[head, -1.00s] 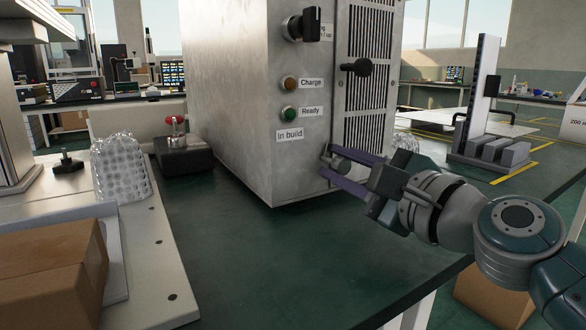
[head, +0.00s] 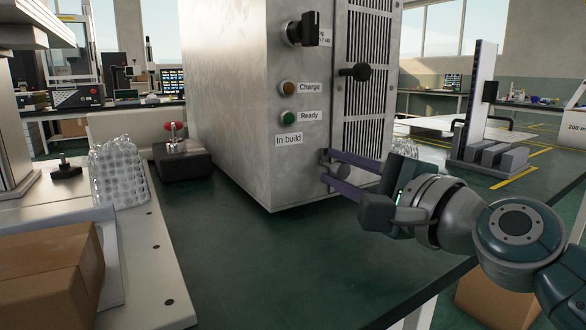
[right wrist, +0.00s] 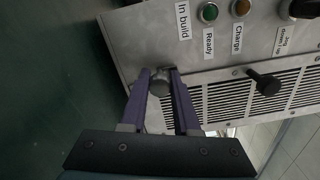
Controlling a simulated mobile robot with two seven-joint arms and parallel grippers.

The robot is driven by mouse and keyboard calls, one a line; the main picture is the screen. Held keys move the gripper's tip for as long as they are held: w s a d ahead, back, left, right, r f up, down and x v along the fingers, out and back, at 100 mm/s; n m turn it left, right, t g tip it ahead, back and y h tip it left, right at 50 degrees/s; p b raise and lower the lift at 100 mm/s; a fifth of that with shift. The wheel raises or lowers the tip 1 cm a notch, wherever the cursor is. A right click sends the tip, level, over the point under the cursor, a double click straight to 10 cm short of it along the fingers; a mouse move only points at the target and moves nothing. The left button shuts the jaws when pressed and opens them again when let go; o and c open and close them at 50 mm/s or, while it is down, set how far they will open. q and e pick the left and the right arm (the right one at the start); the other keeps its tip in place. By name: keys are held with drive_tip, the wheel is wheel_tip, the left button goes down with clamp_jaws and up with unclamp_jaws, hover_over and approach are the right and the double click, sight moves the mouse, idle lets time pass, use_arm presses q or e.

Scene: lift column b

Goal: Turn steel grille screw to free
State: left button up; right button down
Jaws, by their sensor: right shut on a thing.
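The steel grille screw (head: 335,171) is a round grey metal knob at the lower left corner of the slotted grille (head: 367,85) on the steel cabinet (head: 228,100). My right gripper (head: 329,169) is shut on this screw, with a purple finger on each side. In the right wrist view the screw (right wrist: 160,83) sits between the fingertips (right wrist: 161,78), and the screw's shaft is hidden. My left gripper is not in view.
A black knob (head: 355,72) sticks out of the grille above the screw. A black selector switch (head: 303,29), an amber lamp and a green lamp are on the panel. A bubble-wrapped item (head: 118,172) and a cardboard box (head: 45,275) are at left. The green bench top (head: 250,260) in front is clear.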

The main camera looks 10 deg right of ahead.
drive_tip(key=c, duration=0.6)
unclamp_jaws()
drive_tip(key=shift+c, duration=0.2)
drive_tip(key=p+v, duration=0.1)
drive_tip(key=v, duration=0.9)
drive_tip(key=shift+r, duration=0.1)
